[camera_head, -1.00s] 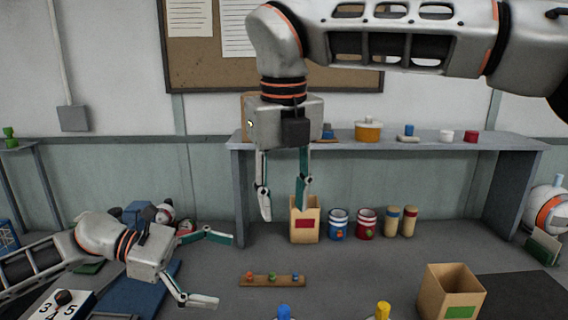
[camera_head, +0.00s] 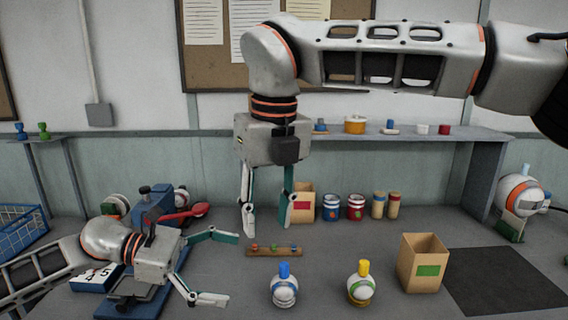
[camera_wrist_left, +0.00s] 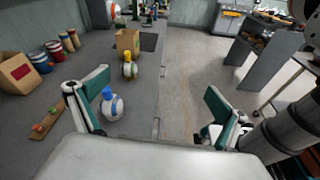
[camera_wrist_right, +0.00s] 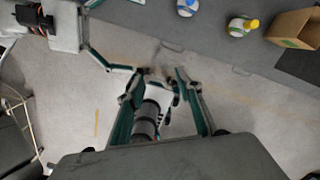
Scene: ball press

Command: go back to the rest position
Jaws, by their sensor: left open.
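My left gripper (camera_head: 232,268) is open, low over the bench at the left in the head view, with nothing between its fingers. Its spread fingers also show in the left wrist view (camera_wrist_left: 158,105). My right gripper (camera_head: 268,228) hangs fingers down from the raised right arm, in front of the shelf. Its fingers are apart and nothing is held between them; the right wrist view (camera_wrist_right: 160,73) shows the gap, with parts of my own body beyond it.
A blue-capped bottle (camera_head: 284,287) and a yellow-capped bottle (camera_head: 360,285) stand on the bench near a cardboard box (camera_head: 423,264). A wooden strip with coloured knobs (camera_head: 273,252) lies behind. A blue press (camera_head: 153,209) stands beside my left arm. A dark mat (camera_head: 503,280) lies clear.

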